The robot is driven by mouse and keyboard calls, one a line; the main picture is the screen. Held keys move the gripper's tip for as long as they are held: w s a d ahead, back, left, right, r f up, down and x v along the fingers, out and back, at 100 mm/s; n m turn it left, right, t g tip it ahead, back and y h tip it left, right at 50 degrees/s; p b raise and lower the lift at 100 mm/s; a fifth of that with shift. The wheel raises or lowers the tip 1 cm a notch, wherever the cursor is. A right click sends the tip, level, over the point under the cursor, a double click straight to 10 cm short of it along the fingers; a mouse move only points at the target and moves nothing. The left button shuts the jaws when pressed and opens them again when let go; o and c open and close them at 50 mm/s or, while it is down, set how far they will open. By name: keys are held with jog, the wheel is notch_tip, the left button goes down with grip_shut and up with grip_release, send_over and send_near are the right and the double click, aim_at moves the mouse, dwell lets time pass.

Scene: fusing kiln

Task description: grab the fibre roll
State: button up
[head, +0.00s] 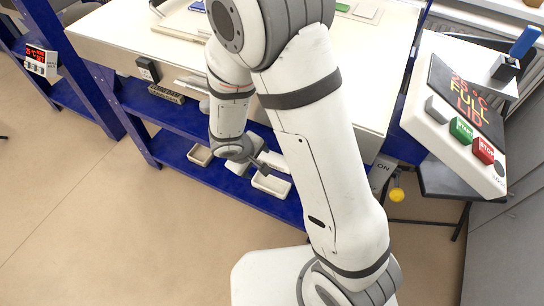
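My gripper (259,167) points down and right in front of the lower blue shelf, in the middle of the head view. Its dark fingers are small and partly overlap the pale trays behind, so I cannot tell whether they are open or shut. I cannot clearly make out the fibre roll. A pale, elongated thing (191,82) lies on the upper shelf below the worktop, left of my forearm and up and left of my gripper; I cannot tell whether it is the roll. My arm hides part of the shelves.
Pale trays (271,184) and a small tray (200,154) stand on the lower blue shelf (172,150). The white worktop (130,38) overhangs the shelves. A control panel (462,112) stands at the right. The floor (120,230) at the front left is clear.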

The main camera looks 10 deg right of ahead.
aim_at(269, 157)
jog(key=w+d, duration=0.3)
jog(key=b+x, duration=0.1)
jog(key=x, duration=0.4)
jog(key=shift+b, duration=0.4)
jog(key=c, duration=1.1)
